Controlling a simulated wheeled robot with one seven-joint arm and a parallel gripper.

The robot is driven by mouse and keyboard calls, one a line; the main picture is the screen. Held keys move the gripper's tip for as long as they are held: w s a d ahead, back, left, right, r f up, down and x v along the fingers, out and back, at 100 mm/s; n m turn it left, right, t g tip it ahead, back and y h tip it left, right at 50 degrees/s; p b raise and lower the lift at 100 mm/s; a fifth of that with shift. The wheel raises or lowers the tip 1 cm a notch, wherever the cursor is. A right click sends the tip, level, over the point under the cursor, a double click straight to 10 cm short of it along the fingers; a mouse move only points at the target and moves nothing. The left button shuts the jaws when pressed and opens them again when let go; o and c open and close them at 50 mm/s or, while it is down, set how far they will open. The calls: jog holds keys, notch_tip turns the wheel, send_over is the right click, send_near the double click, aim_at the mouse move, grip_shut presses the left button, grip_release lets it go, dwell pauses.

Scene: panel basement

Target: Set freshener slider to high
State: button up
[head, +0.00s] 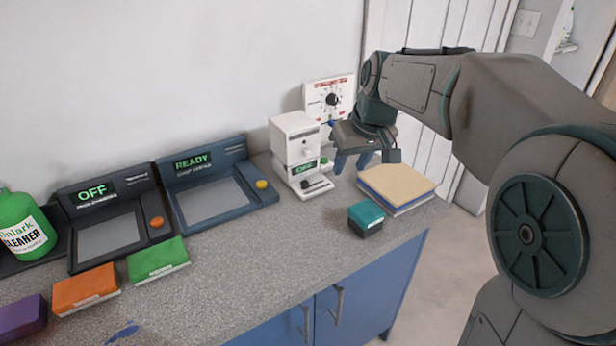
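A green round part (324,164) shows between the device and my gripper.
A white dial panel (331,97) is behind my gripper. A book stack (397,190) and a teal box (366,218) lie in front of it. Two dark consoles (112,219) (217,184), coloured boxes (158,260) and a green cleaner bottle (24,226) are left.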

aim_at(304, 182)
jog(key=w+a+f+n+b, duration=0.2)
jog(key=w+a, duration=0.5)
jog(key=w, duration=0.1)
jog(key=shift+y, duration=0.3)
jog(key=x, duration=0.8)
jog(key=b+x, duration=0.1)
jog(key=x, duration=0.4)
jog(key=shift+w+d, duration=0.1)
jog(key=shift+w, duration=0.25)
grip_shut()
